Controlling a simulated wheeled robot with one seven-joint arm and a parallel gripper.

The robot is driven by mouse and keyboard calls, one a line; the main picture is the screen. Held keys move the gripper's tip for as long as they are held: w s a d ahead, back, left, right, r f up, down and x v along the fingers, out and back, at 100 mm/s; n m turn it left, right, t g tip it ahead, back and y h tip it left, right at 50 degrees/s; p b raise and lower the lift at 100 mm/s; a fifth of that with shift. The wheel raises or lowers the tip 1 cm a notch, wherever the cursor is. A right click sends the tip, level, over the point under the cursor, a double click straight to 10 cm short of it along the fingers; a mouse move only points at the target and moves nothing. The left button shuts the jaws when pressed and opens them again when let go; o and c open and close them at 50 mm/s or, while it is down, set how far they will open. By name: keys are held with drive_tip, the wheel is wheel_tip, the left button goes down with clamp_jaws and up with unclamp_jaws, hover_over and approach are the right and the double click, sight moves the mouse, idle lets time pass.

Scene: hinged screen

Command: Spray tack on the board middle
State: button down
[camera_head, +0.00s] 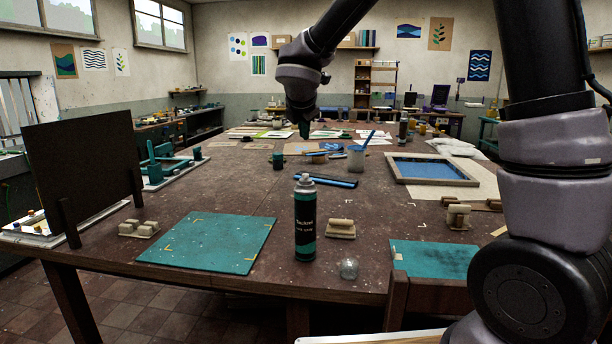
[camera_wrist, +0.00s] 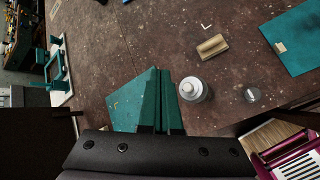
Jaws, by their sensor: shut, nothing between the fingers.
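The spray can (camera_head: 305,222), black with a teal band and a pale grey top, stands upright near the table's front edge. Its top also shows in the wrist view (camera_wrist: 194,89), just right of my fingers. A flat teal board (camera_head: 205,242) with pale corner marks lies left of the can; my fingers partly cover it in the wrist view (camera_wrist: 122,104). My gripper (camera_head: 304,131) points down above the table, and its teal fingers (camera_wrist: 160,75) are together and empty. The can is apart from my fingers.
A clear cap (camera_head: 349,268) and a wooden block (camera_head: 341,229) sit right of the can. A dark upright panel (camera_head: 80,165) stands at left. A second teal board (camera_head: 435,259) lies at right. A framed blue screen (camera_head: 430,169) lies behind it. Tools lie further back.

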drive_tip(key=shift+f, duration=4.2)
drive_tip(key=shift+f, duration=0.4)
drive_tip(key=shift+f, duration=0.5)
drive_tip(key=shift+r, duration=0.9)
drive_tip(key=shift+r, duration=0.1)
drive_tip(key=shift+r, duration=2.45)
